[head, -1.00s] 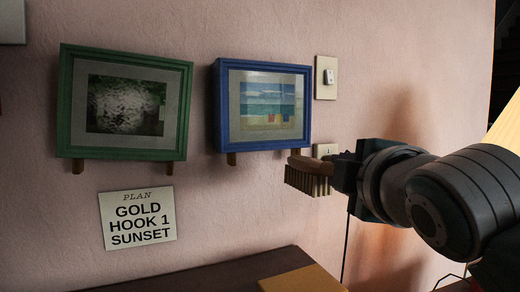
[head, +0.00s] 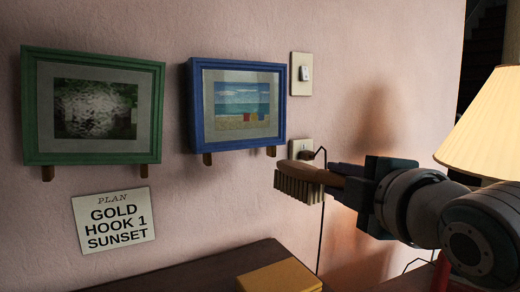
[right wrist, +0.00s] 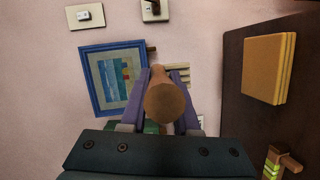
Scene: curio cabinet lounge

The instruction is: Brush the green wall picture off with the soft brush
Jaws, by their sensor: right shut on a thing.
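The green wall picture (head: 93,107) hangs at the left in the head view, its glass looking hazy and grey over the middle. The soft brush (head: 299,184) has a wooden handle and pale bristles pointing down. My right gripper (head: 347,185) is shut on the brush handle, below and right of the blue picture and well right of the green one. The brush is clear of both pictures. In the right wrist view, the handle's round end (right wrist: 165,102) sits between the purple fingers (right wrist: 163,100). My left gripper is not in view.
A blue-framed beach picture (head: 237,104) hangs between the brush and the green picture. Small wooden pegs show under both frames. A plan sign (head: 113,219), a switch (head: 302,74), a socket (head: 301,149), a lamp (head: 490,125) and a dark cabinet top (head: 180,273) with a yellow block (head: 279,277) are around.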

